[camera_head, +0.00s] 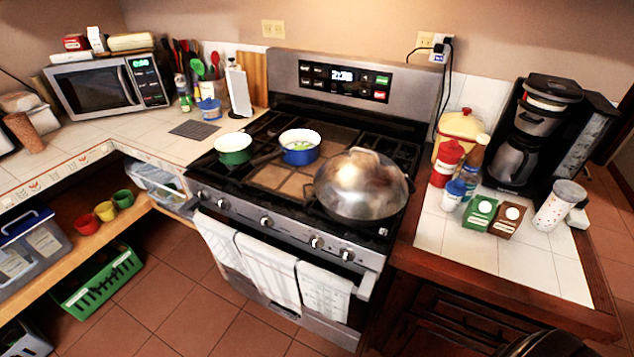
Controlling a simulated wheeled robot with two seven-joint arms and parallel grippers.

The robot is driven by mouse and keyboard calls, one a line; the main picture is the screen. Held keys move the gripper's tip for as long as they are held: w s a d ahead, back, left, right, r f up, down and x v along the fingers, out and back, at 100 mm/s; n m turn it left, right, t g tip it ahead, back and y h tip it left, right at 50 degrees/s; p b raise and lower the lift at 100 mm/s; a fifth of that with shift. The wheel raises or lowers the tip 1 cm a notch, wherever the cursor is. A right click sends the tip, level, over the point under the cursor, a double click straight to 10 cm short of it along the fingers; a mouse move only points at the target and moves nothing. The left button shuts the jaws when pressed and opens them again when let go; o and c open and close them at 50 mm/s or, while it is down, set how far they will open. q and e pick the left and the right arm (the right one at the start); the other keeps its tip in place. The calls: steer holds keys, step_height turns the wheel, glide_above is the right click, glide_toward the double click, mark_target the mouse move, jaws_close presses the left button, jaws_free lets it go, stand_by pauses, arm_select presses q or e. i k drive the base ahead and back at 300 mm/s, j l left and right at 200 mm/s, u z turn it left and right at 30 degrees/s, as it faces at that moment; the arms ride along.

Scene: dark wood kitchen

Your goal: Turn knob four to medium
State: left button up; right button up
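The stove (235,217) stands in the middle, with several round silver knobs in a row along its front panel. Counting from the left, the fourth knob (316,241) sits on the right half of the panel, below the big domed lid. Another knob (348,254) is just right of it. The knobs carry no number that I can read, and their settings are too small to tell. Neither of my grippers is in view, and nothing touches the knobs.
A domed metal lid (361,187), a blue pot (300,148) and a green pot (233,149) are on the stove top. Towels (325,291) hang below the knobs. A right-hand counter (470,245) projects beside the stove. The tiled floor (185,315) in front is clear.

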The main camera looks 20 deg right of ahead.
mark_target(347, 255)
steer(key=z, duration=1)
